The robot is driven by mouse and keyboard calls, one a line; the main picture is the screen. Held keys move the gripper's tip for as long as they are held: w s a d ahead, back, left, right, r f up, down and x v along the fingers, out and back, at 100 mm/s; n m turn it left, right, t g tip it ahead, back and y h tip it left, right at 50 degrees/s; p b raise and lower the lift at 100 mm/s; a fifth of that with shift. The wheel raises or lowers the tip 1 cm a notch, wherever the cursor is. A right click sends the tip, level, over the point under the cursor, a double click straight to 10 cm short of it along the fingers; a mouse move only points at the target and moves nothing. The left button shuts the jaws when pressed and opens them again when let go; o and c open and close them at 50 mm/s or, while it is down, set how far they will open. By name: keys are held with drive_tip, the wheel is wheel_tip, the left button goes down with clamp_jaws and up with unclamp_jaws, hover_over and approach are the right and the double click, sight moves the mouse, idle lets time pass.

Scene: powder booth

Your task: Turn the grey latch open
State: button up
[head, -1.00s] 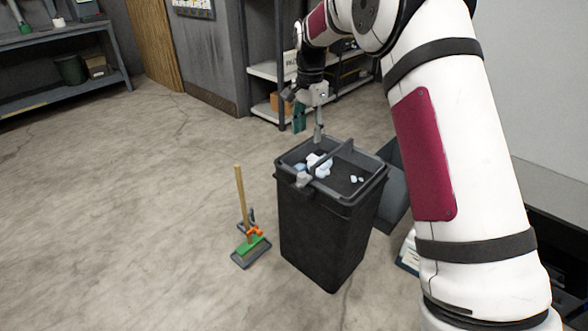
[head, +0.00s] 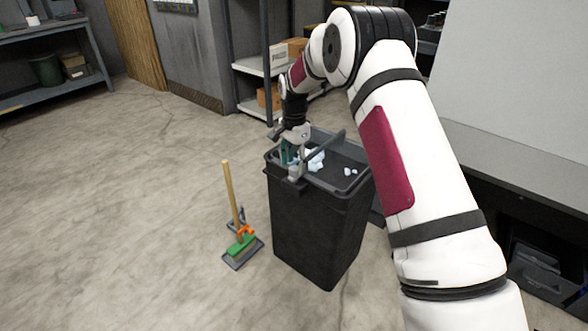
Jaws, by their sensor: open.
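The grey latch (head: 295,173) sits on the near left rim of a tall black bin (head: 315,235). A dark bar (head: 323,155) runs from beside the latch across the bin's open top. My gripper (head: 294,161) is open and points down at the left side of the bin top, right above or around the latch. One finger side looks teal, the other grey. I cannot tell whether the fingers touch the latch. The gripper hides part of the bin's left rim.
Pale crumpled scraps (head: 315,160) lie in the bin. A broom with a wooden handle (head: 230,195) and a dustpan (head: 242,255) are on the floor to the left. A shelf (head: 262,66) with boxes stands behind.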

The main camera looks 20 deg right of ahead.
drive_tip(key=shift+f, duration=1)
clamp_jaws()
